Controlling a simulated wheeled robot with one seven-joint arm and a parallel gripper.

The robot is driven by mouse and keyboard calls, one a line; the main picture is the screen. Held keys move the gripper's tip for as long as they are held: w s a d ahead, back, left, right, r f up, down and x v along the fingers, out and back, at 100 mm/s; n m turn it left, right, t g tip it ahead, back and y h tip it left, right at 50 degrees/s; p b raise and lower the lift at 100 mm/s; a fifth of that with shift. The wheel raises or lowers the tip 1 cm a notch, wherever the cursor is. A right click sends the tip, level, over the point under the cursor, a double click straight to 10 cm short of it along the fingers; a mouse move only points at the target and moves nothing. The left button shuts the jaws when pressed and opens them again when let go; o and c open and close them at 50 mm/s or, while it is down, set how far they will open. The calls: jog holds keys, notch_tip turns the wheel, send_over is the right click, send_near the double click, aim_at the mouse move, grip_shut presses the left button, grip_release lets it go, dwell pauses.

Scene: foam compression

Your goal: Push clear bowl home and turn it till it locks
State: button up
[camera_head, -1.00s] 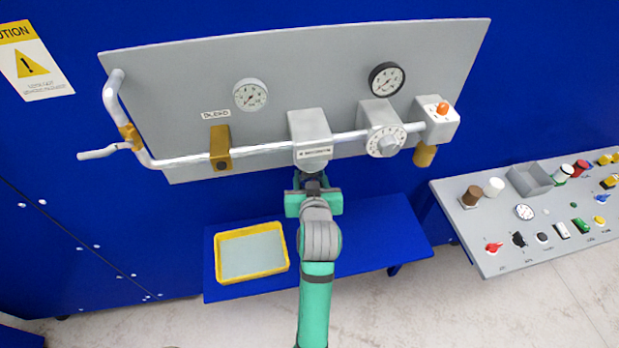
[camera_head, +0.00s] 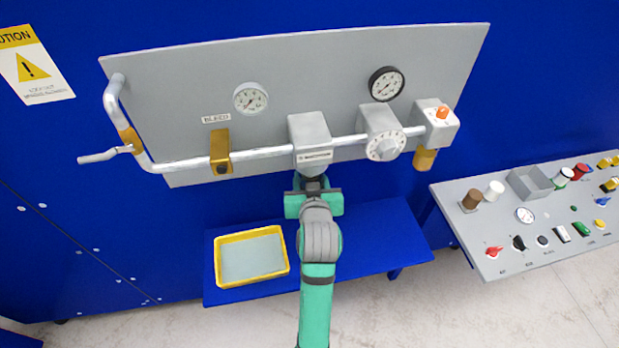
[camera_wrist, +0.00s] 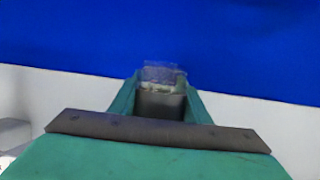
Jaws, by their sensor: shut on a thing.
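My gripper (camera_head: 313,184) points up from below at the underside of the middle grey housing (camera_head: 309,130) on the pipe. In the wrist view its jaws (camera_wrist: 161,100) are shut on the clear bowl (camera_wrist: 164,74), which looks translucent and blurred above the fingertips. In the head view, a grey rounded part shows between the housing's label and my fingers; I cannot tell whether it is the bowl or the housing. Whether the bowl is seated or turned is not visible.
A brass bleed handle (camera_head: 220,153) is left of the housing; a dial box (camera_head: 382,132) and a box with an orange button (camera_head: 439,121) are right. A yellow tray (camera_head: 251,256) lies on the blue shelf (camera_head: 375,240) below. A control console (camera_head: 530,215) stands right.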

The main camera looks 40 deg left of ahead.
jog(key=shift+r, duration=0.85)
dwell(1.1)
jog(key=n+g+y, duration=0.2)
jog(key=shift+s+f+n+g, duration=0.1)
jog(key=shift+s+n+g, duration=0.1)
jog(key=shift+n+g, duration=0.15)
jog(key=shift+n, duration=0.35)
jog(key=shift+c, duration=0.6)
jog(key=n+g, duration=0.1)
jog(key=n+g+y, duration=0.1)
jog(key=g, duration=0.1)
jog(key=shift+s+y, duration=0.3)
jog(key=shift+s, duration=0.05)
grip_shut()
jog(key=shift+s+a+n+g, duration=0.1)
jog(key=shift+s+n+g, duration=0.1)
jog(key=shift+n+g, duration=0.25)
jog(key=shift+n+g+y, duration=0.3)
jog(key=shift+n+g, duration=0.1)
jog(key=shift+n, duration=0.15)
